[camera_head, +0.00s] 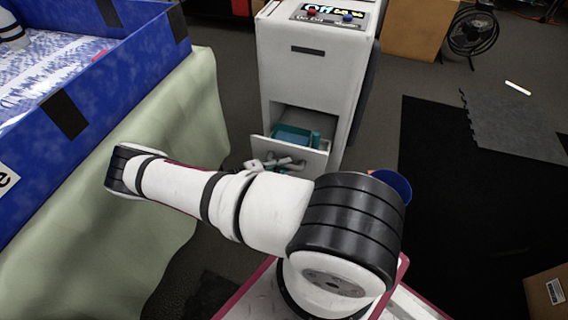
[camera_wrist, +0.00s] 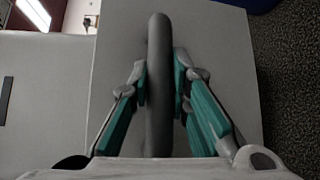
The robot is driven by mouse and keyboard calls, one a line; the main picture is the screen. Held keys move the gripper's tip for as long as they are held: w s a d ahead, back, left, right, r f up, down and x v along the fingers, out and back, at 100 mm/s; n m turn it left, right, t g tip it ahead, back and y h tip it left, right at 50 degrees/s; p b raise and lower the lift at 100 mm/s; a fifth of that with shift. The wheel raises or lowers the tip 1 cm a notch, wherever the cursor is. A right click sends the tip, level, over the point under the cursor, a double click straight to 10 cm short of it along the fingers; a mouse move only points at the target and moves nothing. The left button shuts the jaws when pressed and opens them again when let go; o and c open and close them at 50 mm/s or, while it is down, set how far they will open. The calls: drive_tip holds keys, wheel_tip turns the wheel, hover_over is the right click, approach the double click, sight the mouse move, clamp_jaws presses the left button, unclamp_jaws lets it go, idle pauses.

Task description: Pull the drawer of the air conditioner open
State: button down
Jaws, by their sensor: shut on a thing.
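The air conditioner (camera_head: 300,72) is a tall white cabinet standing upright at the top middle of the head view. Its drawer (camera_head: 318,160) low on the front stands partly out, and a teal thing (camera_head: 290,138) shows inside. In the wrist view the grey drawer front (camera_wrist: 220,50) carries a dark rounded bar handle (camera_wrist: 158,40). My gripper (camera_wrist: 161,82) is shut on this handle, one teal-backed finger on each side. In the head view my gripper (camera_head: 274,165) is small at the drawer front, partly hidden by my arm.
A blue-walled bin (camera_head: 110,62) on a table with a pale green cloth (camera_head: 130,235) stands close at the left. A black mat (camera_head: 450,200) lies at the right. A fan (camera_head: 474,32) and a cardboard box (camera_head: 420,28) stand behind. A blue round thing (camera_head: 396,184) is partly hidden by my arm.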

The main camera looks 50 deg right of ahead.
drive_tip(key=c, duration=1.5)
unclamp_jaws()
drive_tip(key=shift+w+a, duration=0.1)
drive_tip(key=v, duration=1.2)
